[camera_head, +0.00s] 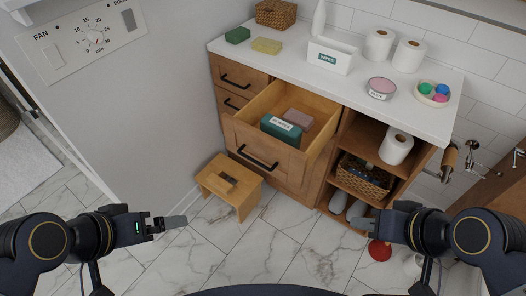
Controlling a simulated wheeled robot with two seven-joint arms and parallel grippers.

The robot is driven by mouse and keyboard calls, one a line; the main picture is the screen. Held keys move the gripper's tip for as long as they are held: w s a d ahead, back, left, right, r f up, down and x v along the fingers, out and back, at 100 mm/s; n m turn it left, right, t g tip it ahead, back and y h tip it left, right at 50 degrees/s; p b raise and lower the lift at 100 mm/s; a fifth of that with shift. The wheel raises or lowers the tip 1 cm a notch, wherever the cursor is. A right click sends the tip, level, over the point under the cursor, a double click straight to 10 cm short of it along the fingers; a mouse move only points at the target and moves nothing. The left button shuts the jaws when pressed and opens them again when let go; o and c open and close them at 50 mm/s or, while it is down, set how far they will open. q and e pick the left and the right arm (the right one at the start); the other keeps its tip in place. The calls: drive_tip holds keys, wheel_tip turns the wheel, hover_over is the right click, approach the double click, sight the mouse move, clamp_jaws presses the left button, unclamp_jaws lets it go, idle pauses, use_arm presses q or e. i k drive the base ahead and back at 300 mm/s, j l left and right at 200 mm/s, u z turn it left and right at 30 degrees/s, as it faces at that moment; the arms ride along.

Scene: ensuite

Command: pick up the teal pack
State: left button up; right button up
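The teal pack (281,130) with a white label lies in the front part of the open wooden drawer (247,128). A mauve pack (298,119) lies right behind it in the same drawer. My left gripper (175,222) is at the lower left, over the floor and well away from the drawer. My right gripper (362,223) is at the lower right, in front of the cabinet's open shelves and below the drawer. Nothing shows held in either gripper.
A wooden step stool (229,185) stands on the floor before the drawer. The white countertop (285,48) holds a wipes box (331,55), toilet rolls (379,44), a pink-topped jar (381,88) and green packs. A basket (365,177) sits on the open shelf. A red object (379,250) lies on the floor.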

sight(285, 132)
drive_tip(key=i+l+u, duration=0.15)
drive_tip(key=u, duration=0.2)
drive_tip(key=i+l+u, duration=0.2)
drive_tip(key=u, duration=0.15)
drive_tip(key=i+l+u, duration=0.35)
drive_tip(key=k+j, duration=0.1)
